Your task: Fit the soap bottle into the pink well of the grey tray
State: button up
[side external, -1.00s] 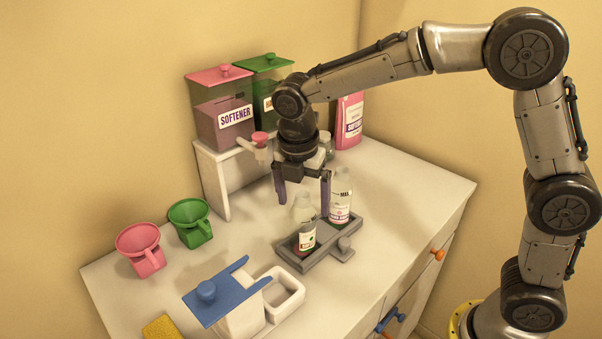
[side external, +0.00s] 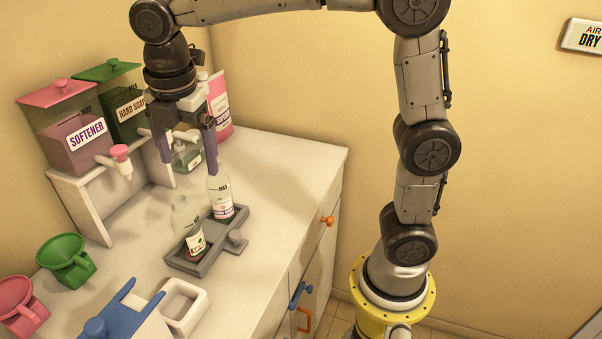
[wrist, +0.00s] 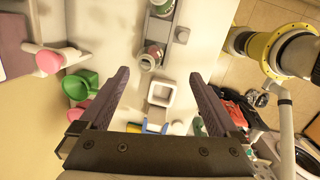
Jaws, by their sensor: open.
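The grey tray (side external: 188,266) stands on the counter with two clear bottles upright in it. The near bottle (side external: 185,217) has a white label with red and green marks; the far bottle (side external: 219,190) has a pink-edged label. Both also show in the wrist view, the near one (wrist: 151,55) and the far one (wrist: 163,7). A third clear container (side external: 187,158) stands by the dispensers, partly behind my gripper. I cannot read which is soap, and the well floors are mostly hidden. My gripper (side external: 188,164) is open and empty, pointing down above the tray's back side.
Softener (side external: 85,138) and hand soap (side external: 128,106) dispensers stand on a white stand at the back. A pink pouch (side external: 219,105) is behind my gripper. Green (side external: 66,258) and pink (side external: 20,305) cups and a white dish (side external: 183,305) are nearby. The counter right of the tray is clear.

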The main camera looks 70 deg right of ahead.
jog(key=s+d+f+m+t, duration=0.2)
jog(key=s+d+m, duration=0.2)
jog(key=s+m, duration=0.5)
jog(key=s+d+f+m+t+y, duration=0.1)
jog(key=s+d+f+m+t, duration=0.1)
jog(key=s+m, duration=0.8)
jog(key=shift+s+d+f, duration=0.5)
jog(key=shift+d+f, duration=0.1)
jog(key=shift+d, duration=0.5)
